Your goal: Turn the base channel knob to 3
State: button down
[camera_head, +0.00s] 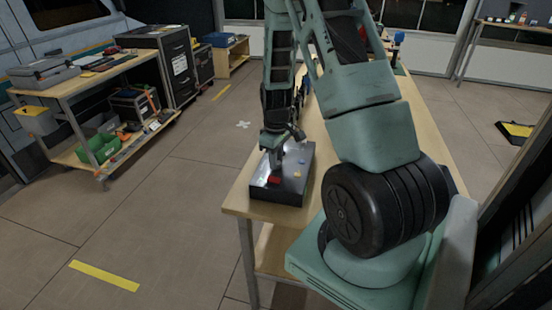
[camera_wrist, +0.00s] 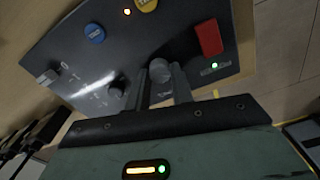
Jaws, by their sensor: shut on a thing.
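A dark control box (camera_head: 293,188) lies on the near end of the wooden table, under my gripper (camera_head: 276,160). In the wrist view its panel (camera_wrist: 150,40) carries a round grey knob (camera_wrist: 160,67), and my gripper's fingers (camera_wrist: 161,80) are shut on it, one on each side. A darker knob (camera_wrist: 117,90) with tick marks around it and a grey bar-shaped knob (camera_wrist: 48,77) stand to the left. The panel lettering is too small and tilted to read, so I cannot tell which channel the held knob is or its setting.
Bare tabletop (camera_head: 240,195) shows left of the box. A workbench (camera_head: 88,75) with tools stands at the left; the floor between is clear.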

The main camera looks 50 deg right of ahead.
jog(key=m, duration=0.7)
jog(key=shift+d+m+p, duration=0.1)
jog(key=shift+m+p, duration=0.2)
jog(key=shift+p, duration=0.05)
jog(key=m, duration=0.4)
jog(key=shift+p, duration=0.35)
jog(key=shift+m, duration=1.8)
jog(key=shift+p, duration=0.3)
jog(key=shift+d, duration=0.1)
jog(key=c, duration=1.2)
grip_release()
